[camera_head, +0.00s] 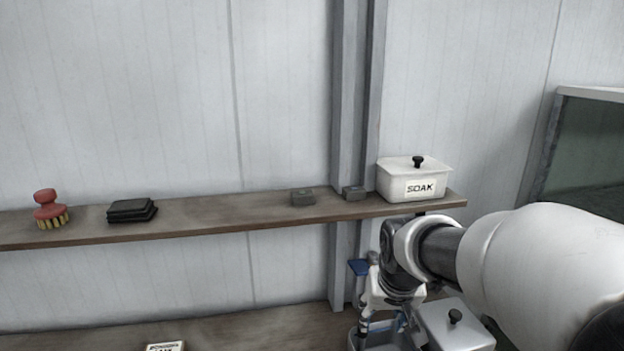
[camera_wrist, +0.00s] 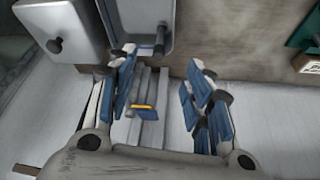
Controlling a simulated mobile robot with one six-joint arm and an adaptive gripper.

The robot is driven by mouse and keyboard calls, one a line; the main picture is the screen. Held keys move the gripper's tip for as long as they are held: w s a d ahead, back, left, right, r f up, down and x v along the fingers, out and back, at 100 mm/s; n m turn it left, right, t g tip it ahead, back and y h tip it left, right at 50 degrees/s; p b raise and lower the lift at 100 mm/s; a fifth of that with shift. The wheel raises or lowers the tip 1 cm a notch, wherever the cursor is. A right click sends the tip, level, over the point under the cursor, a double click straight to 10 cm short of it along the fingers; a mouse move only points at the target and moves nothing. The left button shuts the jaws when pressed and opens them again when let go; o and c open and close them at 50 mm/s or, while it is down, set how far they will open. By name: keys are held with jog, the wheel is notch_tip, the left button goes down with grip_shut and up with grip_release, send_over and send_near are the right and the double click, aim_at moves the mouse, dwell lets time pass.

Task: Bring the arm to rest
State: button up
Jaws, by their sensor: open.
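My arm reaches in from the right of the head view, and my gripper (camera_head: 376,300) hangs below the shelf's right end, over the lower bench. In the wrist view my gripper (camera_wrist: 163,78) has its two blue-padded fingers spread wide apart. No object is held between them. Below the gap lie grey slatted bars (camera_wrist: 150,130) with a small yellow and blue piece (camera_wrist: 144,107) on them. The fingertips are close to an open grey container (camera_wrist: 126,12) in the wrist view; I cannot tell if they touch it.
A wooden shelf (camera_head: 230,221) carries a red brush (camera_head: 48,208), black pads (camera_head: 131,210), two grey blocks and a white SOAK box (camera_head: 414,181). A white lid with a black knob (camera_head: 470,337) is beside my gripper. A sign (camera_head: 165,347) stands on the lower bench.

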jog(key=s+r+b, duration=0.1)
jog(key=s, duration=2.4)
jog(key=shift+n, duration=0.3)
